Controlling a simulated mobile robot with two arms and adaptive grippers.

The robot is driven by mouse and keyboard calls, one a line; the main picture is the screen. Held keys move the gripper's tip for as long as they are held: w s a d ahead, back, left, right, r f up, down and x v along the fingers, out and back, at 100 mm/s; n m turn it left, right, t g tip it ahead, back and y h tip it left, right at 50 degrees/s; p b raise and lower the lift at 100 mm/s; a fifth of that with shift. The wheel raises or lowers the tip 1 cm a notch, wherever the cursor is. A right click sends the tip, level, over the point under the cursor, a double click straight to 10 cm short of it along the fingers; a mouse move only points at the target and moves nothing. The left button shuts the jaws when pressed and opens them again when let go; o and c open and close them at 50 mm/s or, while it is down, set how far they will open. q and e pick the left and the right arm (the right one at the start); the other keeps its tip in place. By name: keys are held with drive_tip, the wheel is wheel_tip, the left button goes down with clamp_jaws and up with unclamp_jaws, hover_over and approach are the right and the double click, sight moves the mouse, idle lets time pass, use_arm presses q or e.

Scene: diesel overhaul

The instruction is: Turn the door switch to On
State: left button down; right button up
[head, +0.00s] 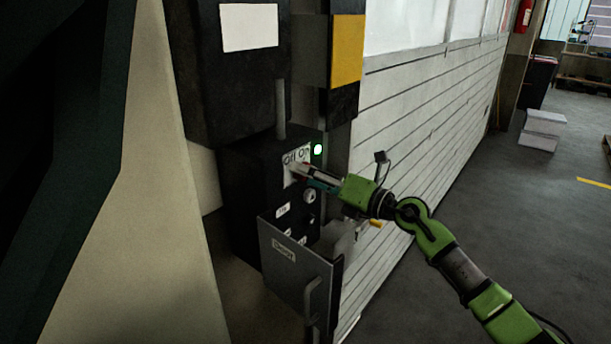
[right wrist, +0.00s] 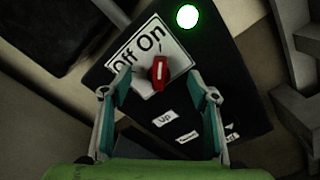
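The door switch is a small red knob (right wrist: 159,72) on a white "Off On" plate (right wrist: 176,57), on the face of a black control box (head: 262,190). In the right wrist view the knob leans toward the "On" side of the tilted plate. A round green lamp (right wrist: 187,16) beside the plate is lit; it also shows in the head view (head: 318,149). My right gripper (right wrist: 160,72) is open, with its fingers on either side of the knob and visible gaps to it. In the head view the fingers partly hide the plate. My left gripper is not in view.
Below the switch are an "Up" label (right wrist: 165,118) and other small labels. A grey hinged panel with a handle (head: 298,275) sticks out below the box. A white slatted wall (head: 420,125) runs to the right. The floor at right (head: 545,220) is mostly clear.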

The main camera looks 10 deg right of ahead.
drive_tip(key=shift+r, duration=0.1)
idle(0.4)
drive_tip(key=v, duration=0.7)
idle(0.3)
